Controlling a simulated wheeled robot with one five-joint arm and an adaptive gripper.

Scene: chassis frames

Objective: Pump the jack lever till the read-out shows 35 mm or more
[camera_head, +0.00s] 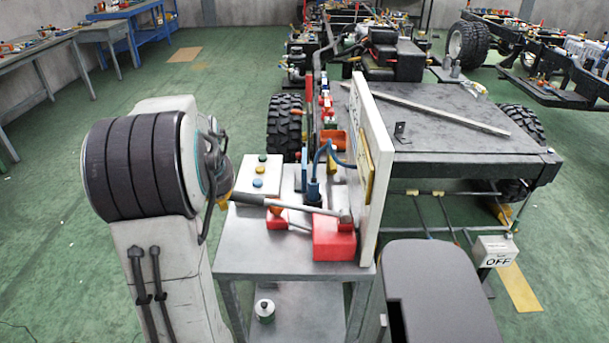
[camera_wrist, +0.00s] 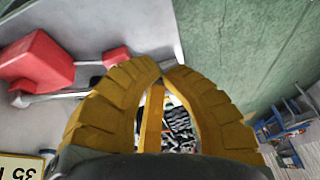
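The red jack (camera_head: 335,240) stands on the grey cart's top and also shows in the wrist view (camera_wrist: 35,62). Its grey lever (camera_head: 305,207) slants up to the left, ending in a dark grip. My gripper (camera_head: 226,197) is at that grip end. In the wrist view the yellow fingers (camera_wrist: 165,68) nearly meet at their tips, with a bit of grey between them; they look shut on the lever end, though the left finger hides much of it. A white panel (camera_head: 372,130) stands edge-on behind the jack. No read-out number is legible in the head view.
A button box (camera_head: 261,170) with coloured buttons sits at the cart's back left. A small bottle (camera_head: 264,310) is on the lower shelf. A vehicle chassis with a dark flat deck (camera_head: 440,120) is behind. A box marked OFF (camera_head: 495,250) stands right. Green floor at left is mostly clear.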

